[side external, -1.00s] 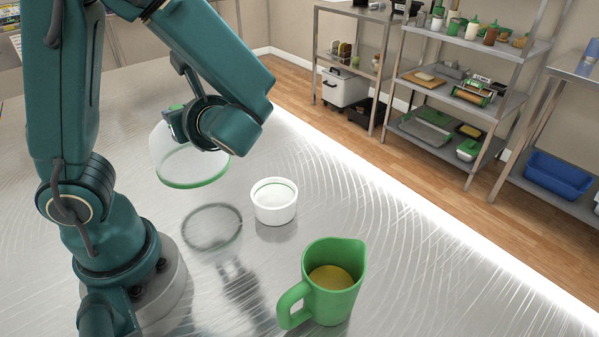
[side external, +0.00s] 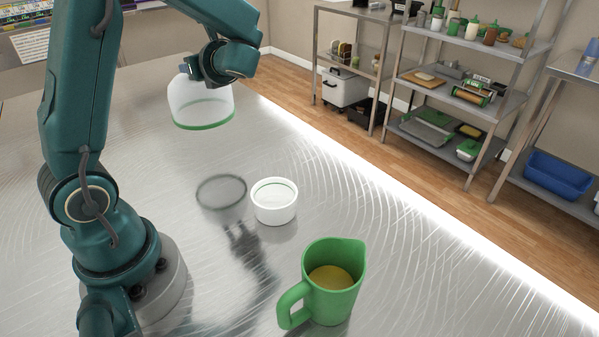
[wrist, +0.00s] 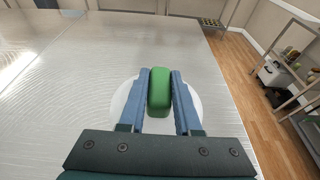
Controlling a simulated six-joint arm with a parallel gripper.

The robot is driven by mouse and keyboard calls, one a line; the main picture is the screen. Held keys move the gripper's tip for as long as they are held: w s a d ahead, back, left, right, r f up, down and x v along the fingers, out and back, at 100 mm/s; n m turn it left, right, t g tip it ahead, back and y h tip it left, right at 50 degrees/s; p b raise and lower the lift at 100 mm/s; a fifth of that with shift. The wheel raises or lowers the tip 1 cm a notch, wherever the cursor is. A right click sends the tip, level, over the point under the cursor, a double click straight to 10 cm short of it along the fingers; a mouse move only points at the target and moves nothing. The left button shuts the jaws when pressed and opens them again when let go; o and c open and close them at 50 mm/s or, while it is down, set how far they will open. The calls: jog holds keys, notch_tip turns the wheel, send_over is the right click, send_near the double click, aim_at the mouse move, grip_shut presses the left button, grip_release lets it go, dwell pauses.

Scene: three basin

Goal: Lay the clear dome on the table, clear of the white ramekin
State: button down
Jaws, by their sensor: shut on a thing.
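The clear dome (side external: 200,103) has a green rim and hangs upright in the air above the table, behind the ramekin in the side view. My gripper (wrist: 160,92) is shut on the dome's green knob, with a blue finger on each side of it. In the wrist view the dome's pale body (wrist: 121,100) shows around the fingers. The white ramekin (side external: 274,203) stands upright on the table and is apart from the dome. In the side view my wrist partly hides the dome's top and knob.
A green jug (side external: 331,283) with yellow contents stands at the front of the metal table (side external: 420,265). The table's far right edge is brightly lit. The back left of the table is clear. Metal shelves (side external: 440,85) stand on the floor beyond.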

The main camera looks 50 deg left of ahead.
jog(key=w+d+f, duration=0.5)
jog(key=w+f, duration=0.4)
jog(key=f, duration=0.2)
jog(key=shift+w+d, duration=0.3)
jog(key=shift+d, duration=0.05)
jog(key=shift+f, duration=0.15)
jog(key=c, duration=0.6)
grip_release()
